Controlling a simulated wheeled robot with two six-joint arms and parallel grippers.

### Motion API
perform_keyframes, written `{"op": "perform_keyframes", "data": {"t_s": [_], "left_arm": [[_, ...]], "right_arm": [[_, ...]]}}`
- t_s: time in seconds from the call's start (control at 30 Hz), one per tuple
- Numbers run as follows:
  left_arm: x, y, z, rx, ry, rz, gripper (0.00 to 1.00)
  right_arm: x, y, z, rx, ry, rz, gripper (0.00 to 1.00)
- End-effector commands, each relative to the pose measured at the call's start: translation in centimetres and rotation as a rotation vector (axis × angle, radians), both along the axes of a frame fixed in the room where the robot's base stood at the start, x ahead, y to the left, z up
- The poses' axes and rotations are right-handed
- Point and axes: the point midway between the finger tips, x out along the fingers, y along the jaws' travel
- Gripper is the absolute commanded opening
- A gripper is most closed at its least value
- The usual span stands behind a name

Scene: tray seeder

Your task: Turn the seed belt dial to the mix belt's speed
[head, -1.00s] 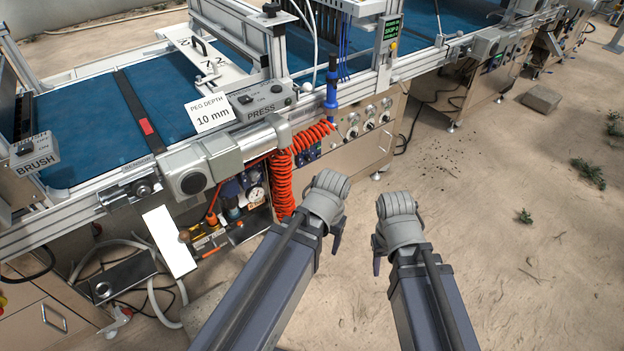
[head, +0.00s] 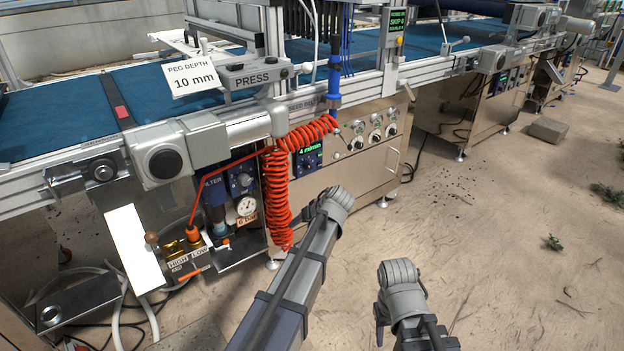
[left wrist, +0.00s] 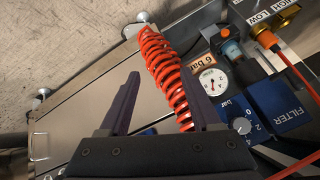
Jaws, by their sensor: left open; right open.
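A blue control box with a green display reading "4 m/min" (head: 309,150) sits on the machine front under a partly hidden label that seems to read "SEED BELT" (head: 303,105). The coiled orange hose (head: 277,195) covers its left side, and I cannot make out its dial clearly. My left gripper (head: 325,207) is open and empty below the box, its fingers mostly hidden. In the left wrist view, the coiled hose (left wrist: 165,70) shows between and beyond its fingers (left wrist: 160,105). My right gripper (head: 392,312) is open and empty, low over the ground. The mix belt's speed is not readable.
A pressure gauge (head: 246,206) and a blue filter unit (head: 214,195) stand left of the hose. Several round knobs (head: 376,136) line the steel panel to the right. More small displays (head: 498,84) show on a farther cabinet.

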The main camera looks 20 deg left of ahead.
Motion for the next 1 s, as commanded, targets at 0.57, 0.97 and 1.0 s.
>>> {"op": "perform_keyframes", "data": {"t_s": [0.57,0.97,1.0], "left_arm": [[17.5,-2.5,9.0,0.230,-0.558,0.137,0.65],[19.1,-0.3,7.6,0.230,-0.555,0.140,0.65],[19.4,0.1,7.3,0.230,-0.555,0.139,0.65]], "right_arm": [[0.0,0.0,0.0,0.000,0.000,0.000,0.50],[0.0,0.0,-1.3,0.000,0.000,-0.001,0.50],[0.0,0.0,-1.6,0.000,0.000,-0.001,0.50]]}}
